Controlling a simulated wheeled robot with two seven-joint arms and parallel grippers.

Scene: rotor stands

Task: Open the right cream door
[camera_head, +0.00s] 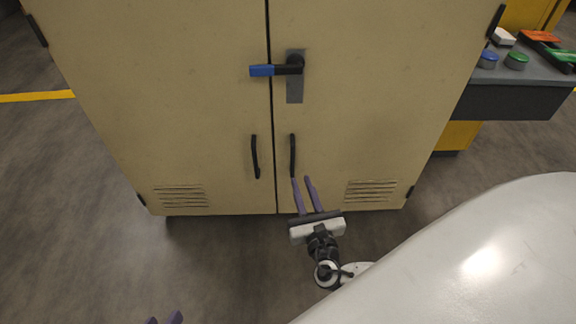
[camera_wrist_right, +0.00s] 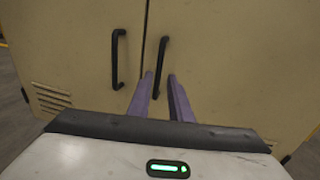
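The right cream door (camera_head: 370,100) is closed, flush with the left cream door (camera_head: 170,100). It carries a black vertical pull handle (camera_head: 293,155) near the centre seam, also in the right wrist view (camera_wrist_right: 159,66). A latch lever with a blue grip (camera_head: 262,71) lies horizontal across the seam above. My right gripper (camera_head: 303,181) is open, its purple fingers pointing at the door just below the right pull handle.
The left door has its own black pull handle (camera_head: 255,157). A dark workbench (camera_head: 515,100) with blue and green round items stands right of the cabinet. Bare grey floor (camera_head: 80,250) lies in front and to the left.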

